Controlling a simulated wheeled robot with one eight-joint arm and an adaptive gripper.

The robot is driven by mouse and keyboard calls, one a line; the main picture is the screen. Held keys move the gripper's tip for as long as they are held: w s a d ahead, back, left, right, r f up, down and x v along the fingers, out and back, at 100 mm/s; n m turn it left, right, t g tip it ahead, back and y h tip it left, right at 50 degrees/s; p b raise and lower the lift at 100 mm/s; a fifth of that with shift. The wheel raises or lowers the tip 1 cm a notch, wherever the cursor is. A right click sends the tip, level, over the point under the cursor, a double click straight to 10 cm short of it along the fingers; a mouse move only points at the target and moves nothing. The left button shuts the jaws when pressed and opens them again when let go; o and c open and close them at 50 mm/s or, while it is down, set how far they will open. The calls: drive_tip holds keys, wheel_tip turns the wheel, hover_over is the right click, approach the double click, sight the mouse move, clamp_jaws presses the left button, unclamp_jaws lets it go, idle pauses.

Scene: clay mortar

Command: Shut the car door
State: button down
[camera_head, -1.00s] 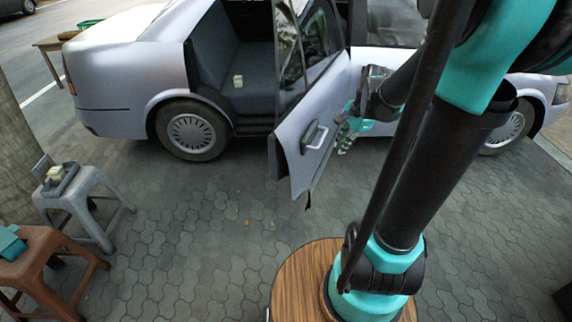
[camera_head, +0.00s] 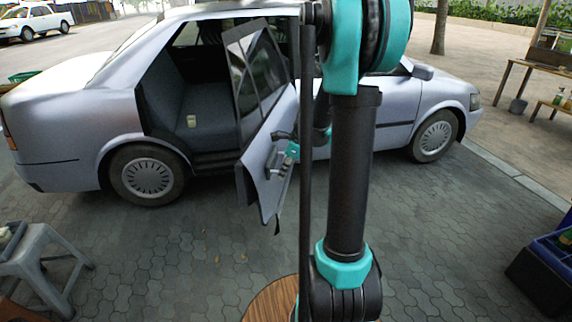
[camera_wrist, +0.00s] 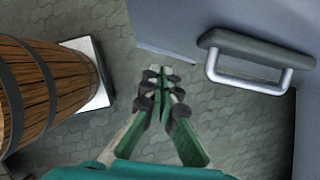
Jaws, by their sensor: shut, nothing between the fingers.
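The silver car (camera_head: 60,100) stands across the scene with its rear door (camera_head: 248,185) swung wide open toward me. The door's handle (camera_head: 272,162) faces me; in the wrist view the handle (camera_wrist: 255,65), a metal bar under a dark grip, is at the upper right on the grey panel. My gripper (camera_head: 291,150) is at the door beside the handle, partly hidden by my arm. In the wrist view my gripper (camera_wrist: 160,75) has its fingertips together and empty, left of the handle and apart from it. I cannot tell whether it touches the panel.
The door opening shows the rear seat (camera_head: 205,125) with a small pale box (camera_head: 191,121) on it. A grey stool (camera_head: 45,250) stands at the lower left. A dark blue crate (camera_head: 545,265) is at the right. Paving (camera_head: 180,250) in front of the car is clear.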

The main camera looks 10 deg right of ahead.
sight(264, 186)
drive_tip(key=shift+w+a+f, duration=0.3)
drive_tip(key=shift+w+a, duration=0.05)
drive_tip(key=shift+a, duration=0.35)
drive_tip(key=shift+w+a+f, duration=0.3)
drive_tip(key=shift+a, duration=0.45)
drive_tip(key=shift+w+a+f, duration=0.3)
drive_tip(key=shift+w+a, duration=0.05)
drive_tip(key=shift+a, duration=0.35)
drive_tip(key=shift+a, duration=0.1)
